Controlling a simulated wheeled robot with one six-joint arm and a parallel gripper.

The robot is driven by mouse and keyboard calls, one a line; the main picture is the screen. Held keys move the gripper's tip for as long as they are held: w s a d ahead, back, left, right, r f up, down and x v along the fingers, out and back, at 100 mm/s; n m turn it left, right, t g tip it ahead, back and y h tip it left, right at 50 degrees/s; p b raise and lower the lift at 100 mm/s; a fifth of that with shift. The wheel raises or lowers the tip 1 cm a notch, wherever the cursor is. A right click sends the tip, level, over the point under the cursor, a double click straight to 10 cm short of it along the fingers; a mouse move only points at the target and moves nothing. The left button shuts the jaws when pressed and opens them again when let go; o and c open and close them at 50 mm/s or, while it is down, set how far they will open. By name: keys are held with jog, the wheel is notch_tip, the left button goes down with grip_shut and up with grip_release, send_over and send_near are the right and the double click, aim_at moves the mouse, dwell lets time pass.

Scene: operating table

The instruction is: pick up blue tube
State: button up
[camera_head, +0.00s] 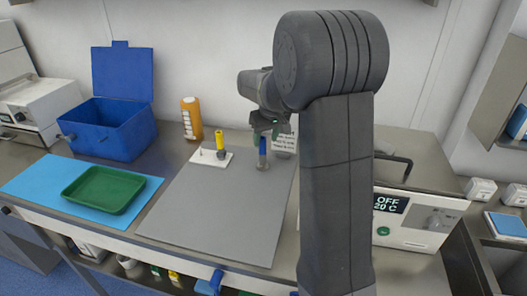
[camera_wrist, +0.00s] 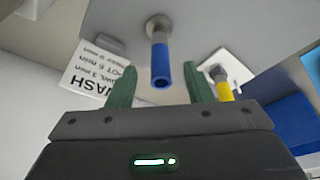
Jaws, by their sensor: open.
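The blue tube (camera_head: 263,148) stands upright in a small round metal holder (camera_head: 263,166) on the grey mat, toward its right side. In the wrist view the blue tube (camera_wrist: 160,62) shows between the two green fingers of my gripper (camera_wrist: 159,74), with space on both sides. In the head view my gripper (camera_head: 266,122) is just above the tube's top, pointing down. It is open and holds nothing. My arm partly hides the area right of the tube.
A yellow-topped tube (camera_head: 220,139) stands in a white rack (camera_head: 203,158) left of the blue tube. A printed sign (camera_head: 284,143) is close on the right. An orange bottle (camera_head: 191,117), blue box (camera_head: 112,128) and green tray (camera_head: 103,188) are further left. The grey mat's front (camera_head: 215,215) is clear.

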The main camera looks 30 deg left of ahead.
aim_at(262, 148)
jog(key=shift+a+p+x, duration=0.15)
jog(key=shift+p+x, duration=0.15)
jog(key=shift+x, duration=1.4)
jog(key=shift+a+p+x, duration=0.15)
jog(key=shift+p+x, duration=0.15)
jog(key=shift+x, duration=1.4)
jog(key=shift+w+r, duration=0.1)
jog(key=shift+w, duration=0.05)
grip_shut()
